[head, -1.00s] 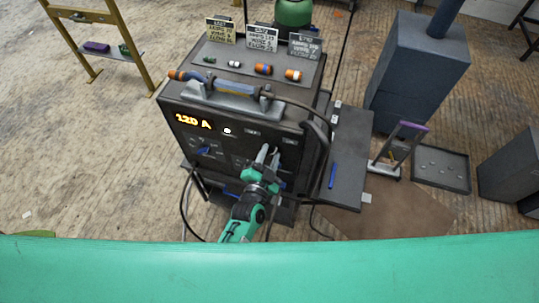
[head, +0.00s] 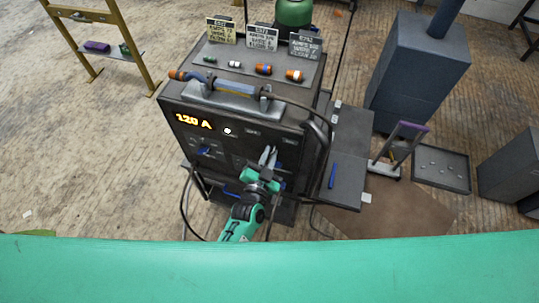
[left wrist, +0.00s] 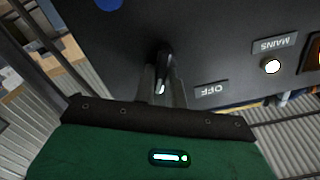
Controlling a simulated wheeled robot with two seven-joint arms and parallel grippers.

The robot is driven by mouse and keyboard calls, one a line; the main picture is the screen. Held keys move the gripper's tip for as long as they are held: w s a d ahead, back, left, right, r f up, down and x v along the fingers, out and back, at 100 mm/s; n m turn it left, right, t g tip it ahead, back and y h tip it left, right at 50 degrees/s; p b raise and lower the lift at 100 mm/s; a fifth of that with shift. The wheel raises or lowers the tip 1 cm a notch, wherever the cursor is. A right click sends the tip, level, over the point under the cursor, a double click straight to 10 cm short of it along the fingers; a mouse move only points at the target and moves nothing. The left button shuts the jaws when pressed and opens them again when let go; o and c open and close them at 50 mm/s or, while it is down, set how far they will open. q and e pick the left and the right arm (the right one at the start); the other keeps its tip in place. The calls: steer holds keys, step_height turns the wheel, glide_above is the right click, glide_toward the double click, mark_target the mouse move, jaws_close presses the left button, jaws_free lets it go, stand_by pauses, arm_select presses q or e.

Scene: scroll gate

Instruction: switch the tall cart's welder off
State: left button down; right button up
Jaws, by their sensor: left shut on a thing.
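The welder (head: 172,143) is a dark box on the cart, its orange display (head: 193,121) lit at 120 A. A small white lamp (head: 227,131) on its front is lit; it also shows in the left wrist view (left wrist: 272,66) beside the MAINS label (left wrist: 275,43). My left gripper (head: 269,154) is at the right part of the front panel. In the left wrist view its fingers (left wrist: 163,88) are shut on a dark switch lever (left wrist: 165,59). An OFF label (left wrist: 212,90) is beside the lever. The fingers partly hide the lever's base. My right gripper is not in view.
A cable and handle (head: 235,88) lie across the welder's top, in front of several small coloured parts and upright cards (head: 262,38). A side shelf (head: 349,150) with a blue stick is at the right. A grey cabinet (head: 415,70) stands beyond it.

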arm_select(q)
steer(key=n, duration=0.2)
steer(key=shift+n, duration=0.4)
steer(key=shift+w+a+n+b, duration=0.1)
steer(key=shift+n+b, duration=0.1)
steer(key=shift+n, duration=1.55)
steer(key=shift+s+a+n+b, duration=0.1)
steer(key=shift+n+b, duration=0.05)
steer(key=shift+n, duration=1.55)
steer(key=shift+w+a+n+b, duration=0.1)
steer(key=shift+n+b, duration=0.1)
steer(key=shift+n, duration=1.55)
steer(key=c, duration=1.5)
jaws_free()
steer(key=shift+o, duration=0.2)
